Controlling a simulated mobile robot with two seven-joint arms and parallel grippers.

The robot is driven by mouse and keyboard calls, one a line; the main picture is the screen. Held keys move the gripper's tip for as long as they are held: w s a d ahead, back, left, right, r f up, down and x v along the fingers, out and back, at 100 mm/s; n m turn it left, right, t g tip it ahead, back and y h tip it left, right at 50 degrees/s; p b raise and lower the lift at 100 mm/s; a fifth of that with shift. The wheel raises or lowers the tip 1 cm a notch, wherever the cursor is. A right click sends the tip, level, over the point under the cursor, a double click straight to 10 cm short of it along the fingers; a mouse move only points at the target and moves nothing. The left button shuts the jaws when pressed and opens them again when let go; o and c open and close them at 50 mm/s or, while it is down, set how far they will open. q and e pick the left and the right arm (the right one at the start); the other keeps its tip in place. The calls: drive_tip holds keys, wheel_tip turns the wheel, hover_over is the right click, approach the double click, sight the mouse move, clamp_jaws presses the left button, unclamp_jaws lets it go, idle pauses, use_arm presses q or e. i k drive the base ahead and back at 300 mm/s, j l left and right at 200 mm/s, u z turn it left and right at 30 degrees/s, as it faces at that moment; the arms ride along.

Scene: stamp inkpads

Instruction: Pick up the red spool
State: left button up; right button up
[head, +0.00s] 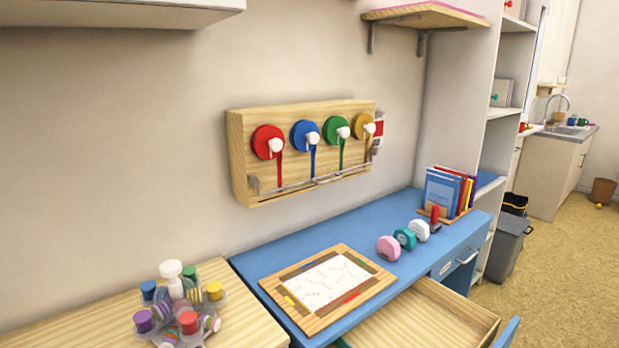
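The red spool (264,138) is a round disc on the left end of a wooden wall rack (238,160). It has a white knob in its middle and a red ribbon hanging down to a metal bar (300,184). To its right on the same rack are a blue spool (300,137), a green spool (332,131) and a yellow spool (359,122), each with a white knob and a ribbon. Neither of my grippers is in view.
Below the rack is a blue desk (285,245) with a wooden-framed board (275,285), tape dispensers (388,248) and books (443,189). A drawer (425,318) stands open. A stamp carousel (215,307) is at lower left. A shelf (428,14) juts out above.

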sight(188, 321)
drive_tip(key=z, duration=1.05)
drive_tip(key=u, duration=1.75)
